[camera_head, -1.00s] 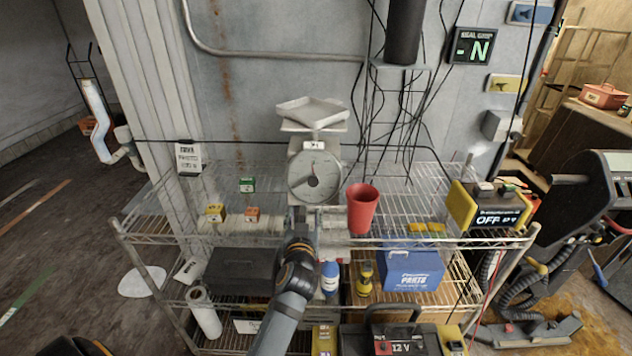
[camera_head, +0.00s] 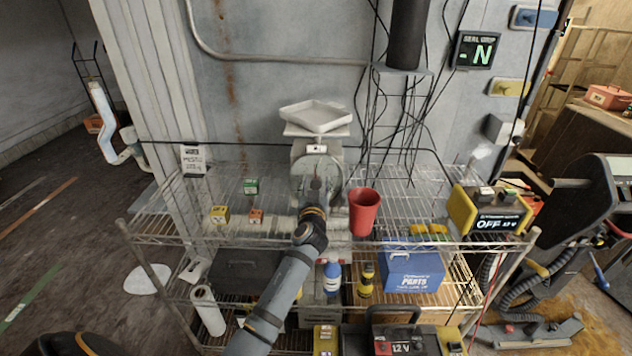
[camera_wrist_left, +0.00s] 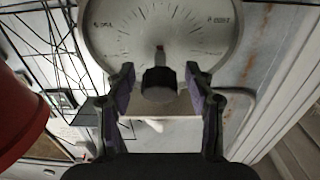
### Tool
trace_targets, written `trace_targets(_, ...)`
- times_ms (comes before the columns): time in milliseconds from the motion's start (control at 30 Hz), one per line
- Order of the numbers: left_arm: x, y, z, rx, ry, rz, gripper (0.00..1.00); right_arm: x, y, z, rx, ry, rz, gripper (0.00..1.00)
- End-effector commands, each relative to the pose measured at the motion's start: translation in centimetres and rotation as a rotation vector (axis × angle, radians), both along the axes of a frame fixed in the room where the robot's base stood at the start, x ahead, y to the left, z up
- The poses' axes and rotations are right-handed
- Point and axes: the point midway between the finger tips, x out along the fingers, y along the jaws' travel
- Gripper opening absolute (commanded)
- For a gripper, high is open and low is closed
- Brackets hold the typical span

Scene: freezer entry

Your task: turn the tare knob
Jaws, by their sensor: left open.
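The scale (camera_head: 301,172) stands on the top wire shelf, with a white pan (camera_head: 316,116) on top and a round dial on its front. My left gripper (camera_head: 317,188) is in front of the dial and hides its centre and lower part in the head view. In the left wrist view the dial (camera_wrist_left: 205,35) fills the top, and the dark tare knob (camera_wrist_left: 159,84) sits in front of it. My left gripper (camera_wrist_left: 159,70) is open, with one finger on each side of the knob and visible gaps between. My right gripper is not in view.
A red cup (camera_head: 364,211) stands close to the right of the gripper; it also shows in the left wrist view (camera_wrist_left: 18,115). Small boxes (camera_head: 219,214) sit left of the scale. A yellow-black unit (camera_head: 488,210) is at the shelf's right end. Cables hang behind.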

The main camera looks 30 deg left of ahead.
Motion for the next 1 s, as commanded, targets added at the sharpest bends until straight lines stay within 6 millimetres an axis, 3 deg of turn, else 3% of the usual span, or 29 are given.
trace_targets(267,0.24,0.11,0.0,-0.001,0.0,0.0,0.54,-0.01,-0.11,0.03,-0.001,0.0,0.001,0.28)
trace_targets(667,0.21,0.08,-0.01,-0.001,0.0,-0.001,0.01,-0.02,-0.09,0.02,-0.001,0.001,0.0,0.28)
trace_targets(1000,0.2,0.09,0.11,0.043,0.022,-0.021,0.0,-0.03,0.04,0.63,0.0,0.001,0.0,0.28)
